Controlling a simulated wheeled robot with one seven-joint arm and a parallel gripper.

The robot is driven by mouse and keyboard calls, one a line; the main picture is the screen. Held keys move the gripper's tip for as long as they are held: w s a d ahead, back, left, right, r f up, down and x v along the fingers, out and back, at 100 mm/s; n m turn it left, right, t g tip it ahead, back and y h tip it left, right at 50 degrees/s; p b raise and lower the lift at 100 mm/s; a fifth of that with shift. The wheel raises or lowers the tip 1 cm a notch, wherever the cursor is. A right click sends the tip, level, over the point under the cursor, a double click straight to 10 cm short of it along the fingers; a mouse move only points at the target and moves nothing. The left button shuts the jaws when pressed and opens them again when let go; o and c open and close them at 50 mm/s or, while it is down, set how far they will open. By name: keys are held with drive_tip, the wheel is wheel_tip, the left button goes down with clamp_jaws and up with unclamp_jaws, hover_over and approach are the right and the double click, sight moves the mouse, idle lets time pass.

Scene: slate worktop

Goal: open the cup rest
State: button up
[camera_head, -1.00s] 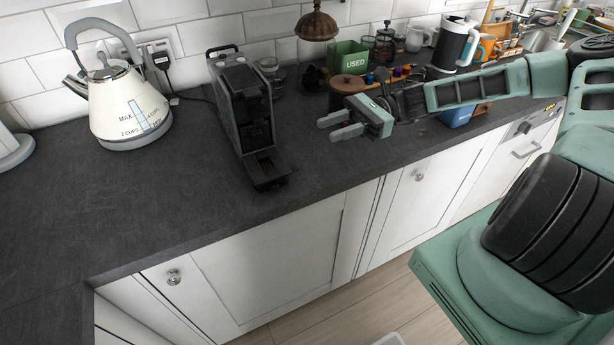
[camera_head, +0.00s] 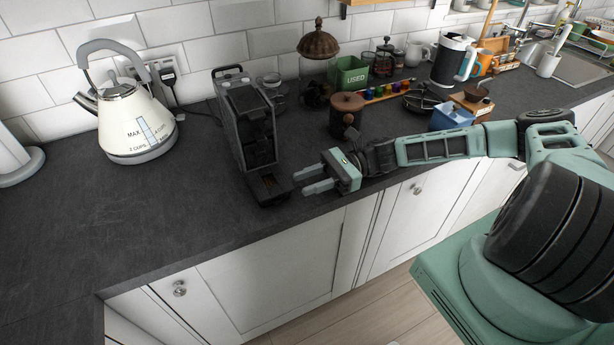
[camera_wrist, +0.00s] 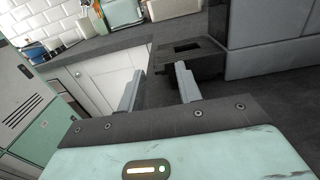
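The cup rest (camera_head: 269,187) is the low dark tray at the front foot of the black coffee machine (camera_head: 247,125). It sits folded down, sticking out toward the worktop's front edge. My gripper (camera_head: 308,180) is open and empty just right of the cup rest, its two fingers pointing left toward it. A gap or contact between fingertips and cup rest is hard to tell.
A cream kettle (camera_head: 136,120) stands at the left. A brown-lidded jar (camera_head: 346,113), a green "USED" box (camera_head: 348,75) and a blue container (camera_head: 451,115) stand behind my arm. The worktop left of the machine (camera_head: 150,215) is clear.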

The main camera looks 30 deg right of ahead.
drive_tip(key=shift+a, duration=0.4)
clamp_jaws()
drive_tip(key=shift+r, duration=0.15)
